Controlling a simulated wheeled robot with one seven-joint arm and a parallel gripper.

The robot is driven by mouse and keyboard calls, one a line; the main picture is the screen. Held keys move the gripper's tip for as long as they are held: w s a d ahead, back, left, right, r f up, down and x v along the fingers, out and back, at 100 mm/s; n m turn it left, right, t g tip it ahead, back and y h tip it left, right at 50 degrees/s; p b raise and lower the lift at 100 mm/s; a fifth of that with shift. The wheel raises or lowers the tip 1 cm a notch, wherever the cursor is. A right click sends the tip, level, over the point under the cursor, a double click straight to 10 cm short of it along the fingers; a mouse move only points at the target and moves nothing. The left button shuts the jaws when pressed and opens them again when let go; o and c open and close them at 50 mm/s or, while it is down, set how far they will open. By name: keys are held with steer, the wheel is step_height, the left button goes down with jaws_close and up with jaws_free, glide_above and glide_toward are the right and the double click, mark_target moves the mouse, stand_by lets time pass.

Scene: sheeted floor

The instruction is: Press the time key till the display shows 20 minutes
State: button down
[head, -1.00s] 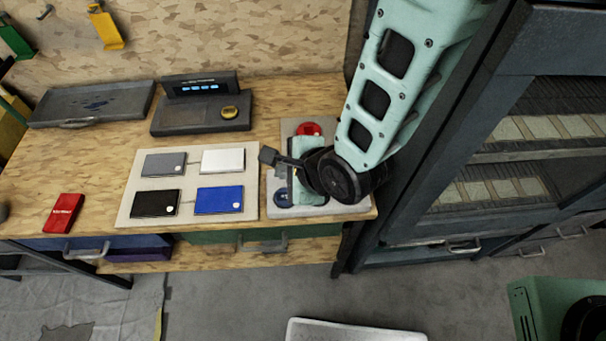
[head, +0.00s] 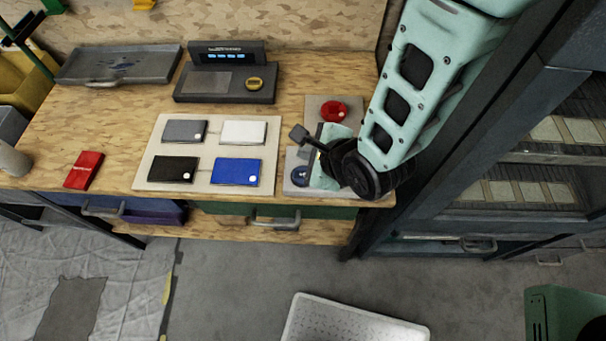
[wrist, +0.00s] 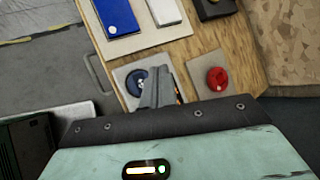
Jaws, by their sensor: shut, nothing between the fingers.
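A dark unit with a lit blue display (head: 225,56) stands at the back of the bench; its digits are too small to read. A yellow round dial (head: 255,84) sits on its front right. Beside it, at the bench's right end, a blue round knob (head: 300,176) and a red round knob (head: 333,111) sit on pale plates; both also show in the wrist view, blue (wrist: 135,80) and red (wrist: 217,78). I cannot tell which part is the time key. My gripper (wrist: 159,72) is shut and empty, close beside the blue knob; contact cannot be told.
A pale board (head: 150,183) holds grey, white, black and blue flat boxes. A red box (head: 84,170) lies to its left. A dark tray (head: 75,67) lies at the back left. A tall dark cabinet (head: 450,150) stands close on the right. A white crate (head: 290,325) is on the floor.

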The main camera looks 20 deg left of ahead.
steer(key=b, duration=0.4)
glide_toward(298, 169)
steer(key=shift+a+r+x, duration=0.15)
steer(key=shift+x, duration=1.1)
steer(key=shift+a+r+x, duration=0.1)
steer(key=shift+r+x, duration=0.1)
steer(key=shift+x, duration=1)
steer(key=shift+w+f, duration=0.1)
steer(key=shift+w, duration=0.1)
steer(key=shift+f+b, duration=0.3)
steer(key=shift+b, duration=0.1)
steer(key=shift+f+b, duration=0.4)
steer(key=shift+r, duration=0.15)
steer(key=shift+r+p, duration=0.5)
steer(key=shift+r, duration=0.2)
steer(key=shift+r+p, duration=1.6)
steer(key=shift+r, duration=0.9)
